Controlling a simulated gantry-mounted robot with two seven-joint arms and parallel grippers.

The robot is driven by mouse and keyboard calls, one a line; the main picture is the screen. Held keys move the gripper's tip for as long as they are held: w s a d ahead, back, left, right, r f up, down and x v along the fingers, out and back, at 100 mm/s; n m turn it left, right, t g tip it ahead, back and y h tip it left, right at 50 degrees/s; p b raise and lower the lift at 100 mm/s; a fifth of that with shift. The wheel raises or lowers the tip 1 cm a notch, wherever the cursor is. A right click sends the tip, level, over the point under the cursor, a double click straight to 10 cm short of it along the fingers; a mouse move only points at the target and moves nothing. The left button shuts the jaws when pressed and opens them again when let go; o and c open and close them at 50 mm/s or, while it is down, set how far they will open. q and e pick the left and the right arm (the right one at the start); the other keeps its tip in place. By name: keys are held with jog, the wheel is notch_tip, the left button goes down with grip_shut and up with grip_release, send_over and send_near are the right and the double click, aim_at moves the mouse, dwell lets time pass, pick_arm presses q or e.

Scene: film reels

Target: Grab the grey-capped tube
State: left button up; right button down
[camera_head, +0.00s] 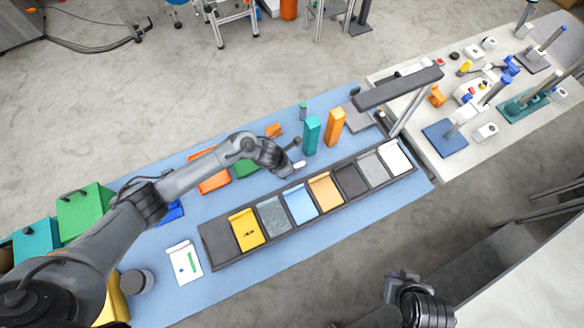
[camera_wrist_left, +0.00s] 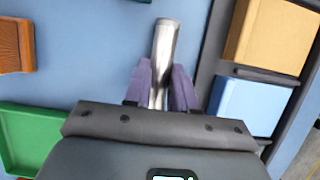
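A shiny silver-grey tube (camera_wrist_left: 165,45) lies between the purple fingers of my left gripper (camera_wrist_left: 162,85) in the left wrist view. The fingers press close on both sides, and the tube's far end sticks out past them. I cannot tell a separate cap from its body. In the head view my left gripper (camera_head: 287,166) is over the blue mat, just behind the dark tray, with a small pale end (camera_head: 299,164) showing at its tip. My right gripper (camera_head: 403,283) is at the lower right, away from the mat; its fingers are unclear.
The long dark tray (camera_head: 221,246) holds several coloured pieces. A teal block (camera_head: 311,135) and an orange block (camera_head: 334,127) stand upright behind it. A green tray (camera_wrist_left: 28,140) lies left of the gripper. A lamp-like dark bar (camera_head: 400,87) overhangs the mat's right end.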

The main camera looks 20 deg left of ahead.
pick_arm(q)
grip_shut()
jog(key=shift+r, duration=0.15)
dwell(0.5)
